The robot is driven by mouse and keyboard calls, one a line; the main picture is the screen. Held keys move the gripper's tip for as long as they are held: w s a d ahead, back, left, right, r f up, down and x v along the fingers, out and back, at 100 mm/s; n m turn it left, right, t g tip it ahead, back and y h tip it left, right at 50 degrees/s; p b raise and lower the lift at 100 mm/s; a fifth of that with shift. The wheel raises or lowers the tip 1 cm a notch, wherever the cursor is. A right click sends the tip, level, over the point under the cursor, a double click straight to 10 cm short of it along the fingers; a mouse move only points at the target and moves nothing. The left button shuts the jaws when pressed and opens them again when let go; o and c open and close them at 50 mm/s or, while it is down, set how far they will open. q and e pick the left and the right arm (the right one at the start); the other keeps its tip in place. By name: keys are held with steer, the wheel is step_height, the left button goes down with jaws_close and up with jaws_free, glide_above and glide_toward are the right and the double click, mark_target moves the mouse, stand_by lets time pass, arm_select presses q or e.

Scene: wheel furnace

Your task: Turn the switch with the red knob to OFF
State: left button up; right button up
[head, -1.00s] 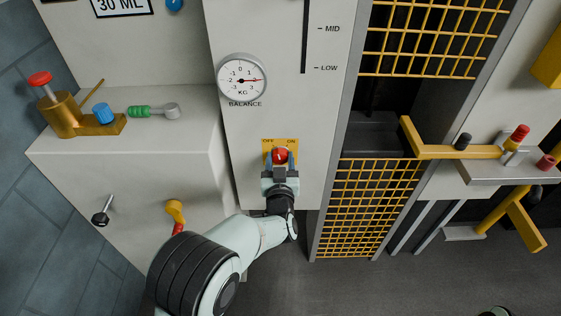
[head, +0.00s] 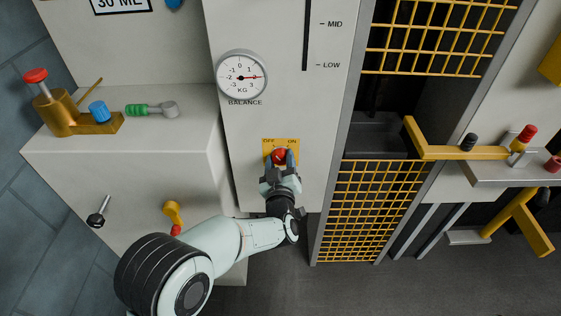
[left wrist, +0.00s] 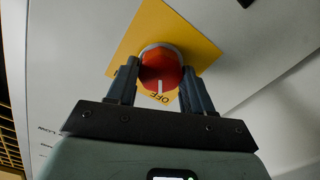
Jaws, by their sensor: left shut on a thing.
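The switch is a red knob (head: 279,156) on a yellow plate (head: 267,145) marked OFF at its upper left and ON at its upper right, low on the grey-white panel. My left gripper (head: 279,160) comes from below and is shut on the knob, one finger on each side. In the left wrist view the red knob (left wrist: 161,68) sits between the dark fingertips of the left gripper (left wrist: 160,75). A white mark on the knob points at the word OFF on the yellow plate (left wrist: 150,27). My right gripper is not in view.
A balance dial (head: 242,77) is above the switch. A yellow handle (head: 173,213) and a black-knobbed lever (head: 99,212) are on the left cabinet front. A yellow grille (head: 375,205) and a yellow bar (head: 450,152) are to the right.

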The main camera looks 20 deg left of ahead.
arm_select(q)
steer(key=o, duration=1)
steer(key=p+v, duration=0.2)
steer(key=v, duration=1.1)
steer(key=shift+s+p, duration=0.2)
steer(key=shift+p, duration=0.1)
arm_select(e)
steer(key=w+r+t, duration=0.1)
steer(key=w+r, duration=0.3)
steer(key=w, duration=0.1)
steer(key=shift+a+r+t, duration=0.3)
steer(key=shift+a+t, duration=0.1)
